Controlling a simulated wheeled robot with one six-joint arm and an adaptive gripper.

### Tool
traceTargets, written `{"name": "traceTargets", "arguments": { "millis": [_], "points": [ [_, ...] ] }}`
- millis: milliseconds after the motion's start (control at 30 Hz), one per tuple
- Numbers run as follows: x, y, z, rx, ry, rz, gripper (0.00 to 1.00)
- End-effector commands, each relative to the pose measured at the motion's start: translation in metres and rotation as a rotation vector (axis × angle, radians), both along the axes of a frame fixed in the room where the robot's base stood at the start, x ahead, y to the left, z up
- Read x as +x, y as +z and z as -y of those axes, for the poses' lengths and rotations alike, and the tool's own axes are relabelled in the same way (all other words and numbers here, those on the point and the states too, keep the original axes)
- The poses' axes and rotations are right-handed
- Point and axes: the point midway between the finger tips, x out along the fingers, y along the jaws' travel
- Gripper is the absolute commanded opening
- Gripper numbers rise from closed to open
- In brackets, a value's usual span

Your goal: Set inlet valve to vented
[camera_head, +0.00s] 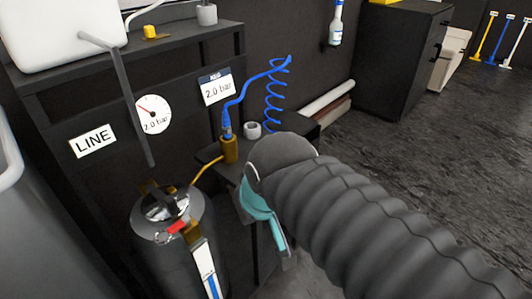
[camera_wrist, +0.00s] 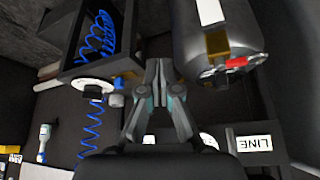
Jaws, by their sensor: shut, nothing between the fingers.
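A dark pressure tank (camera_head: 160,245) stands at the lower left in the head view, with a red lever (camera_head: 178,227) and brass fittings on its top. The tank (camera_wrist: 205,30) and the red lever (camera_wrist: 236,62) also show at the upper right in the wrist view. A brass fitting (camera_head: 229,150) joins a blue coiled hose (camera_head: 272,95) and a thin brass pipe toward the tank. I cannot tell which part is the inlet valve or its setting. My gripper (camera_wrist: 158,66) is shut and empty, left of the tank in the wrist view.
A LINE label (camera_head: 93,141), a round gauge (camera_head: 152,114) and a 2.0 bar display (camera_head: 216,88) are on the black panel. A white container (camera_head: 55,35) sits above. A grey bin (camera_head: 15,220) is at the left edge. Open floor (camera_head: 420,130) lies to the right.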

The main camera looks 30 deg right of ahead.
Motion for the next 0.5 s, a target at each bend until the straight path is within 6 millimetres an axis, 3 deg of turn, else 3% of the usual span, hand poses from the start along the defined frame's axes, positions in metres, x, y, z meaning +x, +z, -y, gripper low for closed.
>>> {"name": "traceTargets", "arguments": {
  "millis": [167,500],
  "points": [
    [0.025,0.017,0.009,0.059,-0.122,-0.081,0.0],
    [0.106,0.05,0.052,0.249,-0.513,-0.332,0.0]
  ]
}}
